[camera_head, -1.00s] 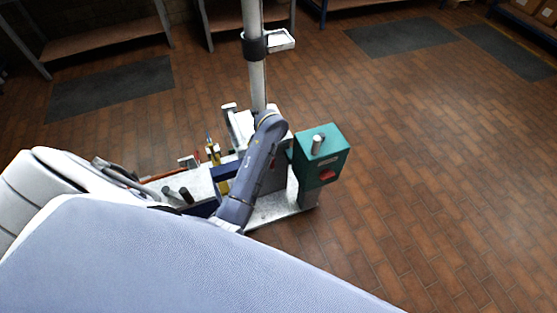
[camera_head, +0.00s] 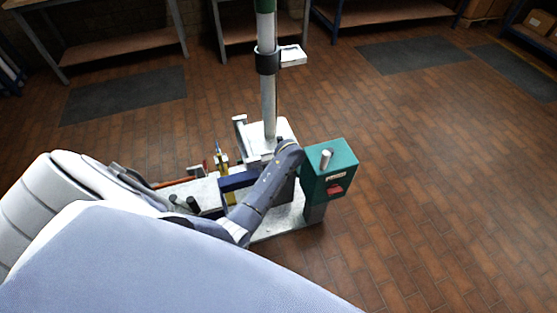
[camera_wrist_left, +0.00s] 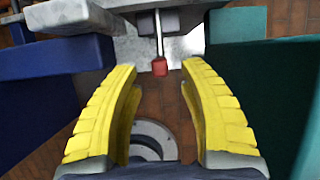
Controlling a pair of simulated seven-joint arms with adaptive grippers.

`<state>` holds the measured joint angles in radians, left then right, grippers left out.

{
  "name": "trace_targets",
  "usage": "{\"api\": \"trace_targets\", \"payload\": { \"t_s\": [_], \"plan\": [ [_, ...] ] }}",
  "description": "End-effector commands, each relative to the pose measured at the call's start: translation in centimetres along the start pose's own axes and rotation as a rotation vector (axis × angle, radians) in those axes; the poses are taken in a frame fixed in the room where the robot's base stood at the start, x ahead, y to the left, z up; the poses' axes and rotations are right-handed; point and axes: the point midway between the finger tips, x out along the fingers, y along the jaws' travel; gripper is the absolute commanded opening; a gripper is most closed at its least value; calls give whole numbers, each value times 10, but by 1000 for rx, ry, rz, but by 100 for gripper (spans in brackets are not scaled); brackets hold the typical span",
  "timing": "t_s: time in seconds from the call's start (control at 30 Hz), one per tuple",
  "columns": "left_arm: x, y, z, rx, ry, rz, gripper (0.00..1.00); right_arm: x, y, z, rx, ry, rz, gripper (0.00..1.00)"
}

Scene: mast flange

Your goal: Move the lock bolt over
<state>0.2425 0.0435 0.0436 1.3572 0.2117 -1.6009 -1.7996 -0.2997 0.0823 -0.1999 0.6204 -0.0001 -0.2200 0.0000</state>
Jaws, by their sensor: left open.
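In the left wrist view a thin metal rod with a red tip (camera_wrist_left: 160,67) points toward me from a pale metal block; it looks like the lock bolt's handle. My left gripper (camera_wrist_left: 158,72) is open, its yellow fingers spread to either side of the red tip. I cannot tell whether the tip lies between the fingers in depth. In the head view my left arm reaches over the mast base, and its gripper and the bolt are hidden. The mast (camera_head: 268,95) stands upright behind the arm. My right gripper is not in view.
A teal box (camera_head: 330,172) with a red part on its front stands close right of my arm. A blue block (camera_wrist_left: 60,57) is left of the fingers in the wrist view. Dark posts (camera_head: 193,203) stand on the base plate. The brick floor on the right is clear.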

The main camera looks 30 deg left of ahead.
Motion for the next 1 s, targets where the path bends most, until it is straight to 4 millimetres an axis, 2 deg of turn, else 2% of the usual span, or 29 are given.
{"api": "trace_targets", "payload": {
  "t_s": [0.2, 0.5, 1.0],
  "plan": [
    [32, 1, 1, -1, 0, 2, 42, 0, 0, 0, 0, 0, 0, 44],
    [59, 0, 0, 0, 1, 1, 42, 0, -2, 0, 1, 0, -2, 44],
    [68, 0, 0, -1, -1, 0, 42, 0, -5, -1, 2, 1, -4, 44]
  ]
}}
